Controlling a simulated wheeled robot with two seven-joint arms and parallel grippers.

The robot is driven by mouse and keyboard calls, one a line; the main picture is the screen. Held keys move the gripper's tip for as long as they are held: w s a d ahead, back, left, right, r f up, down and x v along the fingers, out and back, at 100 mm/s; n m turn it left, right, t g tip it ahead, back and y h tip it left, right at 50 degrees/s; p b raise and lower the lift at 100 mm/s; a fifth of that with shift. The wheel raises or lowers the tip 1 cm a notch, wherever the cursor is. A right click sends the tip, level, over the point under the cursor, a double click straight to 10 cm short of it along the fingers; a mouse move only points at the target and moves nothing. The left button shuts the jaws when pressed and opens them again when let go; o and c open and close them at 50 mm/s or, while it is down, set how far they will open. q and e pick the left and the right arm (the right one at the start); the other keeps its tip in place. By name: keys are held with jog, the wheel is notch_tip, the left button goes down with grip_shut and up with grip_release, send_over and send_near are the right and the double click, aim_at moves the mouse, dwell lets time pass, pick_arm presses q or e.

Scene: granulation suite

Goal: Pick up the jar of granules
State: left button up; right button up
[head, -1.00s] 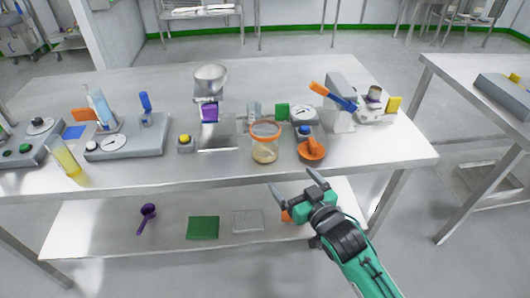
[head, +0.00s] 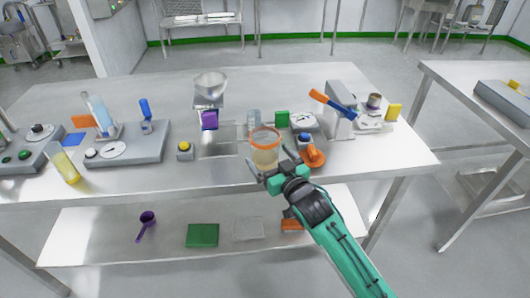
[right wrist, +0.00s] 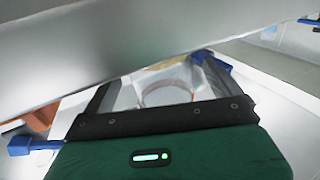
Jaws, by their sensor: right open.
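The jar of granules (head: 264,157) is clear with an orange rim and pale tan contents. It stands upright near the front edge of the steel table. My right gripper (head: 269,166) is open at the front of the jar, with one finger to each side of its lower part in the head view. In the right wrist view the ring-like outline of the jar (right wrist: 165,93) shows between the two open fingers. I cannot tell whether the fingers touch it. My left gripper is not in view.
An orange scoop-like item (head: 313,155) lies close to the right of the jar. The steel table (head: 220,172) has bare space front left of the jar.

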jog(key=x, duration=0.3)
jog(key=shift+w+a, duration=0.1)
jog(key=shift+w, duration=0.1)
jog(key=c, duration=1.8)
